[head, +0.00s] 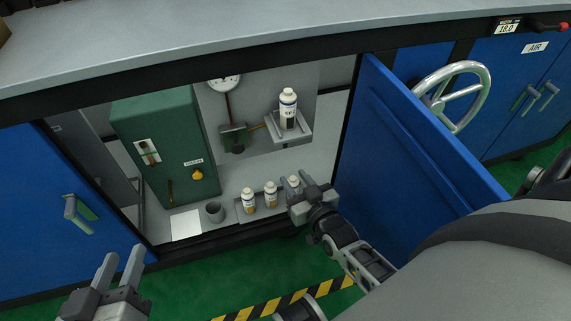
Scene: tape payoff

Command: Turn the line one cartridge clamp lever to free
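Inside the open cabinet, a white cartridge bottle (289,112) with a dark label stands upright on a grey wall bracket (292,137). Left of it is a grey block with a dark knob (237,147), below a round gauge. I cannot tell which part is the clamp lever or read any free mark. My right gripper (312,186) is low in the cabinet opening, in front of the rightmost small bottle (293,182) and partly hiding it. Whether its fingers are apart is unclear. My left gripper (119,268) is open and empty at the lower left, outside the cabinet.
A green box (165,120) with a yellow knob (197,174) fills the cabinet's left side. An open blue door (400,140) bounds the right. The counter (200,40) overhangs above.

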